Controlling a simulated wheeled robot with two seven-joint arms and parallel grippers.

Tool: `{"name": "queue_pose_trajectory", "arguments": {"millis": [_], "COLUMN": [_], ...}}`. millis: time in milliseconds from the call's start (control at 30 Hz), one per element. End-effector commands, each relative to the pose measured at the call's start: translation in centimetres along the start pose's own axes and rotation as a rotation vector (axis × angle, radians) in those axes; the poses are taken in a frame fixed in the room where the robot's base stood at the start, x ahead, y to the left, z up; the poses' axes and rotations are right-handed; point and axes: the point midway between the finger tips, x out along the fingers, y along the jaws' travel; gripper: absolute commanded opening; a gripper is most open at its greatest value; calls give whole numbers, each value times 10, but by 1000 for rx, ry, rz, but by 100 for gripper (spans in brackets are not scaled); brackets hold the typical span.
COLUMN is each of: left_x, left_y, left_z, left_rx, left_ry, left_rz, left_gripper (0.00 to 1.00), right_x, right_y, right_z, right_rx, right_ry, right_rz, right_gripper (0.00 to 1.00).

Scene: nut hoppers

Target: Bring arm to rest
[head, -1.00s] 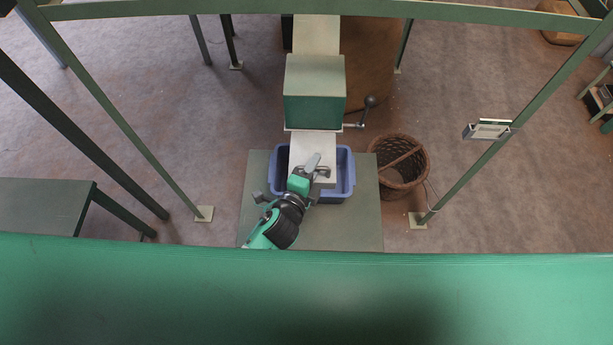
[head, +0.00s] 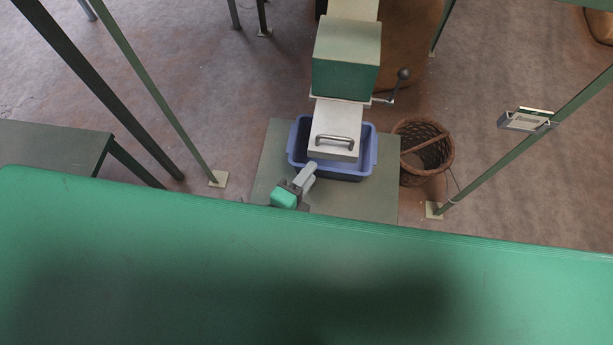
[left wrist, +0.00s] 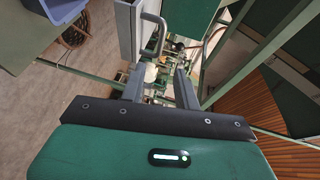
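My left gripper (head: 306,178) is in the lower middle of the head view, just below the pale hopper gate (head: 333,116) with its metal handle (head: 335,138). The gripper is apart from the handle. In the left wrist view its two fingers (left wrist: 161,85) stand apart with nothing held between them. The handle (left wrist: 155,32) shows beyond the fingers in that view, up against the pale plate. Most of the left arm is hidden below the green edge in the head view. My right gripper is in neither view.
A blue bin (head: 368,160) stands under the gate on a grey-green platform (head: 385,205). The green hopper box (head: 346,75) has a crank lever (head: 398,84) at its right. A wicker basket (head: 438,160) stands to the right. Green posts (head: 150,90) flank the area.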

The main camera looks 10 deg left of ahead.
Motion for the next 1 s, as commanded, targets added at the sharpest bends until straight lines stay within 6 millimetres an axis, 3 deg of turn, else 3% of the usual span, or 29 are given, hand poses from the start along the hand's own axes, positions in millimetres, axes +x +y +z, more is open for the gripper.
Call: {"name": "queue_pose_trajectory", "arguments": {"millis": [533, 667, 767, 1000], "left_x": [0, 4, 12, 20], "left_y": [0, 16, 56, 212], "left_z": [0, 3, 10, 50], "left_rx": [0, -19, -77, -344], "left_ry": [0, -4, -17, -131], "left_rz": [0, 27, 97, 357], "left_gripper": [32, 32, 32, 32], "right_x": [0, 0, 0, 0], "right_y": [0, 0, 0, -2], "right_z": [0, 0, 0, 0], "right_rx": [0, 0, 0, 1], "right_ry": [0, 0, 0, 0], "right_rz": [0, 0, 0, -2], "right_gripper": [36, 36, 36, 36]}}
